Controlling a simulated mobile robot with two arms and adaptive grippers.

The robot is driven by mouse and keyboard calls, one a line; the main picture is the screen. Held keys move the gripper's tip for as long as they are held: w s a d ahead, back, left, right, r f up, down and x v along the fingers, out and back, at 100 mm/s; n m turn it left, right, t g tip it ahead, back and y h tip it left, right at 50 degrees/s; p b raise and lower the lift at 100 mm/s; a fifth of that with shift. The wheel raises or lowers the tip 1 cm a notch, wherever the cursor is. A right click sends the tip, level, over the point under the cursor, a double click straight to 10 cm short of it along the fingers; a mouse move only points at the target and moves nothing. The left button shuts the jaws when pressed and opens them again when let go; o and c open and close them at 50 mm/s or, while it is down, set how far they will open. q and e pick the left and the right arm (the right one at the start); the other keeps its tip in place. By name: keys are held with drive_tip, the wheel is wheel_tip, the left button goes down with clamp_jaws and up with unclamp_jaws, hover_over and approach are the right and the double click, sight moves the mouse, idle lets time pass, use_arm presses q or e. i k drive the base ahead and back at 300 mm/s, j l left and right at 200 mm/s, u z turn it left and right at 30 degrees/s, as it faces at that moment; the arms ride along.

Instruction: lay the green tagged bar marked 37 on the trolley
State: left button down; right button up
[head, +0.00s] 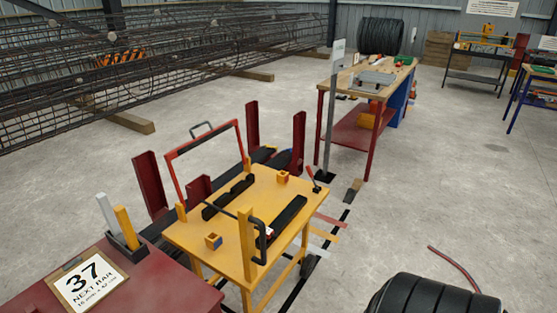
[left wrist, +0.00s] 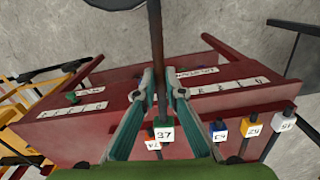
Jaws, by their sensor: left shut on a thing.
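In the left wrist view my left gripper (left wrist: 164,82) is shut on a dark upright bar (left wrist: 157,35). A white tag marked 37 (left wrist: 163,134) with some green at its edge shows just below the fingers, in line with the bar. Behind the fingers is a red rack (left wrist: 120,110) with white labels. The yellow trolley (head: 215,240) stands in the middle of the head view, with two black rests (head: 288,217) on its top. No bar is clearly visible on those rests. Neither gripper shows in the head view.
Other tags, 74 (left wrist: 153,145), 43 (left wrist: 218,134), 52 (left wrist: 252,127) and 15 (left wrist: 287,122), hang by the rack. A sign reading 37 NEXT BAR (head: 87,278) lies on a red surface.

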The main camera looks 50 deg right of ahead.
sight(267, 190)
drive_tip(key=z, duration=1.5)
drive_tip(key=i+l+z, duration=0.15)
drive_tip(key=i+z, duration=0.5)
drive_tip(key=i, duration=0.25)
drive_tip(key=i+l+u, duration=0.1)
drive_tip(key=i, duration=0.55)
drive_tip(key=i+l+u, duration=0.1)
drive_tip(key=i, duration=0.55)
drive_tip(key=i+u, duration=0.1)
drive_tip(key=u, duration=0.6)
